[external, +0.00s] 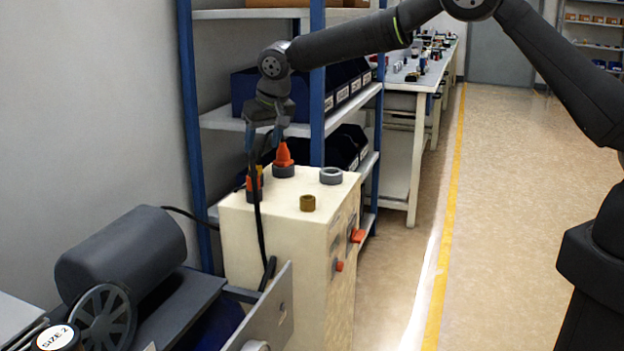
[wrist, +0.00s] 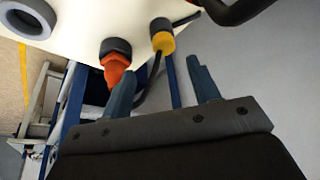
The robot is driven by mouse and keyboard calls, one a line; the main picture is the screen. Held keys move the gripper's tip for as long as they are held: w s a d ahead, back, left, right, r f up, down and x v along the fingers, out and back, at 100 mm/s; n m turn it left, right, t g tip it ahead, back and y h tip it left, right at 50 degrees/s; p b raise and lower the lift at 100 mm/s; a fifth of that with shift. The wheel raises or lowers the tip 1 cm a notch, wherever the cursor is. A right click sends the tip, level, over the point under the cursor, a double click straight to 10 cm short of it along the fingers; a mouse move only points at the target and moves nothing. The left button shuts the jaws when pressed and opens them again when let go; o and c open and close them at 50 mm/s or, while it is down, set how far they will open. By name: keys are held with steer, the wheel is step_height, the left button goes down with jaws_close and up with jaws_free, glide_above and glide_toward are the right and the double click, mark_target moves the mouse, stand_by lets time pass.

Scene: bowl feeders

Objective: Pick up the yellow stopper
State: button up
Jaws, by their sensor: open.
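The yellow stopper (wrist: 163,42) shows in the wrist view with a dark grey collar behind it, near the cabinet top's edge. In the external view only a small yellow patch (external: 259,169) shows at the back left of the cabinet top, partly hidden by orange and dark parts. My gripper (external: 263,147) points down above the back of the cabinet. In the wrist view its two blue-grey fingers (wrist: 161,66) are apart and nothing is between their tips. The yellow stopper lies beyond the tips, roughly in line with the gap.
An orange cone-shaped stopper (external: 284,155) stands in a dark ring close beside my gripper. Blue shelf posts (external: 317,100) rise behind. A dark cable hangs at the left.

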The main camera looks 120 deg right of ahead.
mark_target(255, 165)
steer(key=shift+w+x, duration=0.2)
steer(key=shift+x, duration=1.55)
steer(key=shift+w+x, duration=0.15)
steer(key=shift+x, duration=1.55)
steer(key=c, duration=1.2)
steer(key=shift+r, duration=0.15)
